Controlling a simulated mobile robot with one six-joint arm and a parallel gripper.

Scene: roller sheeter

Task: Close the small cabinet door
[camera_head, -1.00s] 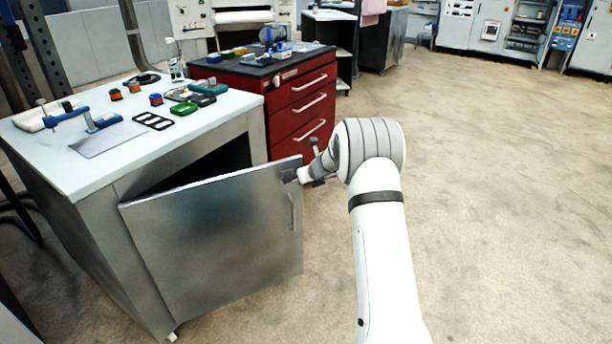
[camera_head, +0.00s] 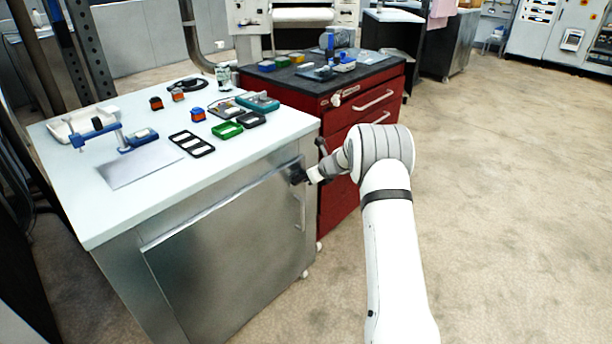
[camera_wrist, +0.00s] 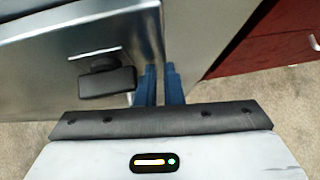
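The small cabinet's grey metal door (camera_head: 225,255) is in the head view, below the white worktop. It stands almost flush with the cabinet front; whether a slim gap remains is hard to tell. Its bar handle (camera_head: 300,207) is near the right edge. My gripper (camera_head: 299,177) is at the door's upper right corner, against or very close to its outer face. In the wrist view, its blue fingers (camera_wrist: 160,86) are close together beside the shiny metal, with nothing visible held between them. A dark block (camera_wrist: 105,78) shows left of the fingers; I cannot tell what it is.
A red drawer unit (camera_head: 345,130) stands right behind the cabinet. Small parts and a blue clamp-like tool (camera_head: 125,140) lie on the white worktop (camera_head: 75,185). The floor (camera_head: 510,210) on the right is clear.

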